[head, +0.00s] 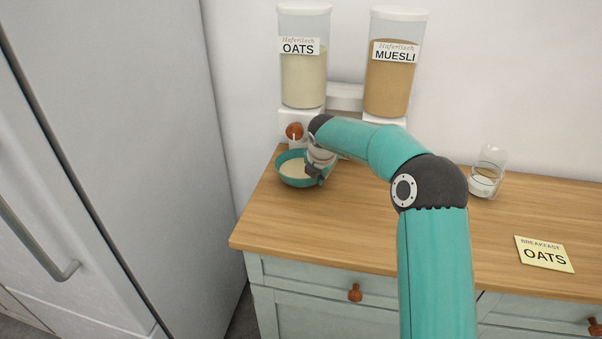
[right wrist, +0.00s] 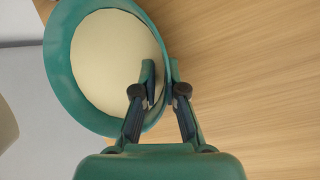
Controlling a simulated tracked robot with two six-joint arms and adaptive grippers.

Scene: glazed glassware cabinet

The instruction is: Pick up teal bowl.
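The teal bowl (head: 284,177) is upright at the left end of the wooden counter, in front of the oats dispenser, and holds pale oats (head: 296,168). In the right wrist view the bowl (right wrist: 62,72) fills the upper left. My right gripper (head: 316,174) is at the bowl's right side. In its wrist view the gripper (right wrist: 161,76) has one finger inside the bowl and one outside, closed on the rim between them. Whether the bowl's base touches the counter is hard to tell. My left gripper is not in view.
The oats dispenser (head: 304,75) and muesli dispenser (head: 393,75) stand against the wall. A glass (head: 487,176) with white contents is at the right, behind a "BREAKFAST OATS" card (head: 544,254). A fridge (head: 110,130) stands left. The counter's (head: 300,235) front left is clear.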

